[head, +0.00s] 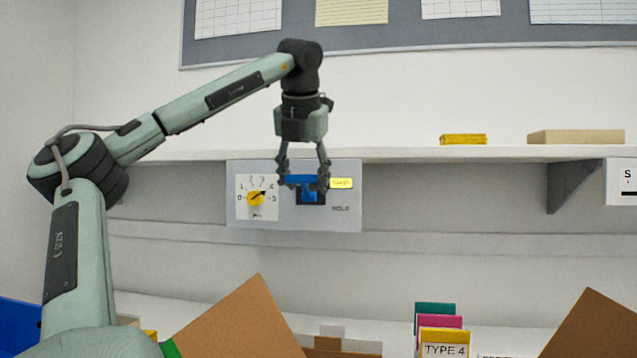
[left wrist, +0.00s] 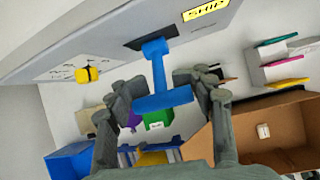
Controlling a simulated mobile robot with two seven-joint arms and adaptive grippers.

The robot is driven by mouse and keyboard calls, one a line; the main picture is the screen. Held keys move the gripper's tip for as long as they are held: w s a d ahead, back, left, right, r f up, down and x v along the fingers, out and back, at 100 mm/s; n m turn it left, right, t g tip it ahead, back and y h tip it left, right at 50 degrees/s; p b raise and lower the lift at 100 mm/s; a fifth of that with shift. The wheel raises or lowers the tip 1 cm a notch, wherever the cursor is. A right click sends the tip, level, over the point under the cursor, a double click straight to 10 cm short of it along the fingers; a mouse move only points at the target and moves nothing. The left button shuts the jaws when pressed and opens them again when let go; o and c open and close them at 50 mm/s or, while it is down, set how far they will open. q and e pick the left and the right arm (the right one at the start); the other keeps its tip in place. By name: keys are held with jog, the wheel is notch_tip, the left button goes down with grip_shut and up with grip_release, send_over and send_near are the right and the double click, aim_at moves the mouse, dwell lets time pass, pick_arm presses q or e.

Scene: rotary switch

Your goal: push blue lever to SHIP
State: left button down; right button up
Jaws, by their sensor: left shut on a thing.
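The blue lever (head: 301,180) is T-shaped and stands out from a grey panel under the shelf. Its crossbar appears about level with the yellow SHIP label (head: 341,183), above the HOLD lettering (head: 340,209). My left gripper (head: 304,184) hangs in front of the panel, with its fingers closed on the crossbar. In the left wrist view the lever (left wrist: 157,67) runs from its dark slot to a crossbar between the fingers (left wrist: 160,100). The SHIP label (left wrist: 206,10) is near the top there. My right gripper is not in view.
A yellow rotary knob (head: 256,198) with a numbered dial sits left of the lever on the same panel. The shelf (head: 400,154) runs just above. Below are cardboard boxes (head: 240,322) and coloured folders (head: 437,320).

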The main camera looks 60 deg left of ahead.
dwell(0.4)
pick_arm(q)
jog(key=c, duration=0.6)
grip_release()
jog(key=v, duration=1.2)
jog(key=shift+w, duration=0.1)
